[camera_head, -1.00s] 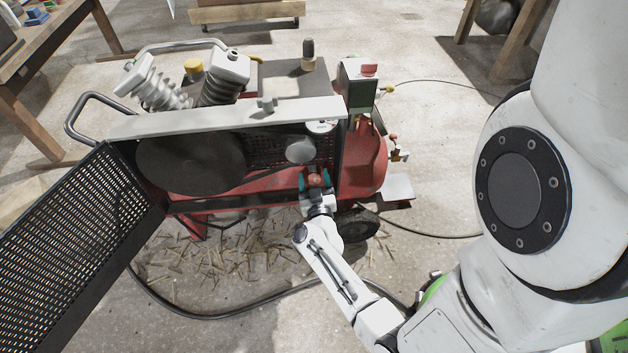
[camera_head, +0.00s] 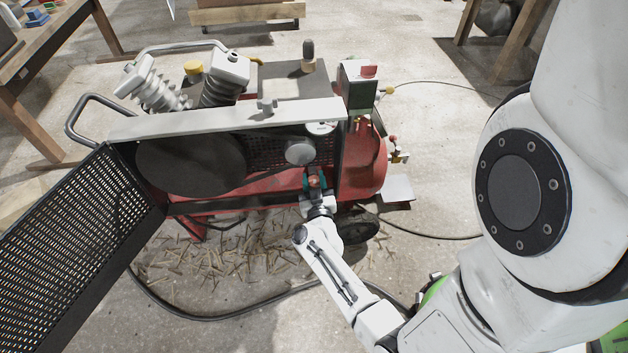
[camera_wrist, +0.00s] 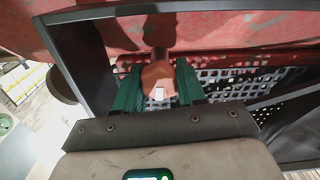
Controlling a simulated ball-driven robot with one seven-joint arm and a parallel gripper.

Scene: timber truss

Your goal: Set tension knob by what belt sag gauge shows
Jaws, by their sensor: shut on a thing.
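The tension knob (camera_wrist: 158,78) is orange-red with a small white mark on its face. It sits low inside the open belt guard of the red compressor. My gripper (camera_head: 315,182) reaches it from the front. In the wrist view its green fingers (camera_wrist: 158,92) are shut on the knob, one on each side. The belt sag gauge (camera_head: 321,127) is a small white dial at the guard's upper right; its reading is too small to make out. A grey pulley (camera_head: 300,151) is just below it, and a large dark wheel (camera_head: 190,162) fills the left side.
The perforated guard door (camera_head: 85,255) hangs open at the left. A black hose (camera_head: 215,316) curves over the floor in front, near scattered wood scraps (camera_head: 235,255). A black tyre (camera_head: 357,227) is right of my wrist. A workbench (camera_head: 55,45) stands at the far left.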

